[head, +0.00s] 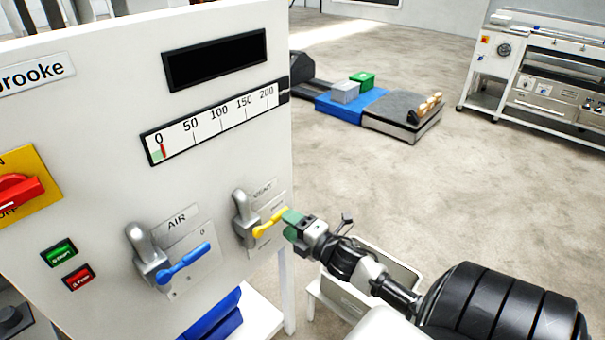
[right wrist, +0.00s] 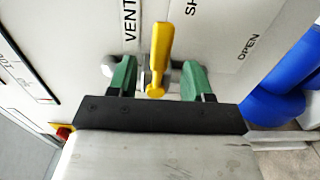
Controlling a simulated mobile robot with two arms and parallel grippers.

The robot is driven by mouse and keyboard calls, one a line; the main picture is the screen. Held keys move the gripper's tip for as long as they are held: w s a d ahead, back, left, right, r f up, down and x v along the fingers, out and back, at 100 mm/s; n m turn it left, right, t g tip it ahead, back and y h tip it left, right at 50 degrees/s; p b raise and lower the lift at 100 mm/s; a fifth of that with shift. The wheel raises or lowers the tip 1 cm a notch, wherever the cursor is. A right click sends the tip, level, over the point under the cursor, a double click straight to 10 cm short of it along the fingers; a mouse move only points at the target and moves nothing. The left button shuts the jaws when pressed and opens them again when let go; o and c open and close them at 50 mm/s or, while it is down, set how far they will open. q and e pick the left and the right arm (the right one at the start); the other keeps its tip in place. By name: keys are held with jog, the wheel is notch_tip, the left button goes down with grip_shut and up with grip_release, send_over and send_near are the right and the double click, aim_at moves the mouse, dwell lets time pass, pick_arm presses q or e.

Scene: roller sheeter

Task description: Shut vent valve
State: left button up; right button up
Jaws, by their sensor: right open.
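The vent valve (head: 270,223) is a yellow lever on a grey pipe fitting, at the right side of the white panel under the "VENT" label. In the head view the lever points to the right and slightly up. My right gripper (head: 293,226) is at the lever's free end, its green fingers open. In the right wrist view the yellow lever (right wrist: 161,50) stands between the two spread fingers of the gripper (right wrist: 160,82), with a gap on each side. "SHUT", partly cut off, and "OPEN" labels show to its right there. My left gripper is out of view.
A blue air valve lever (head: 184,263) sits left of the vent valve. A gauge (head: 218,122) reads near 0. Green (head: 59,253) and red (head: 79,278) buttons and a red rotary switch (head: 20,188) are at left. Open floor lies behind the panel's right edge.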

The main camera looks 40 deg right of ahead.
jog(key=shift+s+d+b, duration=0.15)
jog(key=shift+s+b, duration=0.15)
jog(key=shift+s, duration=1.9)
jog(key=s+a+f+m+g+h, duration=0.1)
jog(key=s+f+m+g, duration=0.25)
jog(key=f, duration=0.65)
jog(key=s+f+m+g+h, duration=0.1)
jog(key=s+f+m+g, duration=0.2)
jog(key=f, duration=0.7)
jog(key=s+a+f+m+g+h, duration=0.15)
jog(key=s+f+m, duration=0.25)
jog(key=f, duration=0.6)
jog(key=s+a+f+m+g, duration=0.2)
jog(key=s+a+f+g, duration=0.1)
jog(key=s+f, duration=0.3)
jog(key=s+a+f+m+g+y, duration=0.1)
jog(key=s+a+f, duration=0.4)
jog(key=s, duration=0.5)
jog(key=s+a+f+m+g+y, duration=0.1)
jog(key=s+a+f+m+g, duration=0.2)
jog(key=s, duration=0.6)
notch_tip(320, 180, down, 4)
jog(key=a+g, duration=0.2)
jog(key=shift+a+r, duration=0.2)
jog(key=shift+a, duration=0.2)
jog(key=shift+s, duration=0.1)
